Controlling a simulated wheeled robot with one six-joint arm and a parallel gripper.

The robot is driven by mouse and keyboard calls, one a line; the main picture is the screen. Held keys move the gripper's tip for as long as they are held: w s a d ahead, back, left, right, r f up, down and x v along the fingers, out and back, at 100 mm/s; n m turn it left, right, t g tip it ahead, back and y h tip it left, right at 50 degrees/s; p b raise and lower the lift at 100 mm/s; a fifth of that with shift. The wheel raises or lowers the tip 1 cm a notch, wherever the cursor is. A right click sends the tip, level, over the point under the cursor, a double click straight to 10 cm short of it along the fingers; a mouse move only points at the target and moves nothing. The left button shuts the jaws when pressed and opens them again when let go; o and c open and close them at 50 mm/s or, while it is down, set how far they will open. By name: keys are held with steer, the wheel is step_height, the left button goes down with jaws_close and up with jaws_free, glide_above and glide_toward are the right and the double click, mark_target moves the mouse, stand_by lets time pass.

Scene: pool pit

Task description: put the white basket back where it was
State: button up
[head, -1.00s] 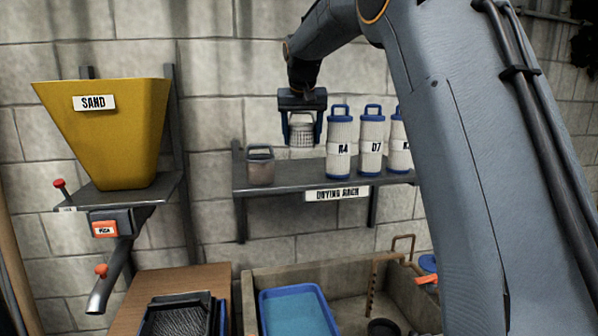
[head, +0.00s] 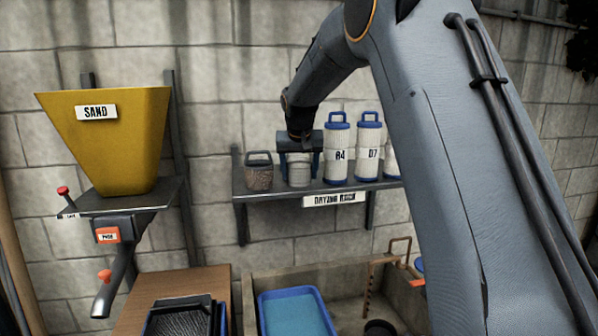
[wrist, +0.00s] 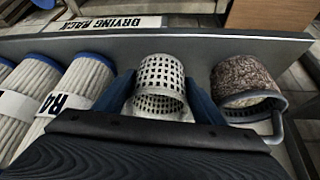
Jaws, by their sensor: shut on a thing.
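The white basket (head: 299,174) is a small perforated cup. It is at the drying rack shelf (head: 285,190), between a brown basket and the cartridge marked R4. My gripper (head: 299,163) is around the basket from above, shut on it. In the wrist view the white basket (wrist: 160,82) sits between my two blue fingers, upright at the shelf surface. I cannot tell whether its base is fully touching the shelf.
A brown, debris-filled basket (head: 259,172) stands just left of my gripper. White pleated cartridges with blue caps, R4 (head: 337,150) and D7 (head: 368,150), stand close on the right. A yellow sand hopper (head: 105,140) is at far left. A blue tray (head: 295,312) lies below.

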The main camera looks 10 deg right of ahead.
steer(key=o, duration=1.3)
steer(key=b+v, duration=0.3)
steer(key=v, duration=0.9)
steer(key=s+f+n+g+y, duration=0.1)
steer(key=s+f+g, duration=0.3)
steer(key=s+f, duration=2.7)
steer(key=s+n, duration=0.1)
steer(key=s, duration=0.3)
steer(key=shift+s+d+f, duration=0.25)
steer(key=shift+s+f, duration=0.15)
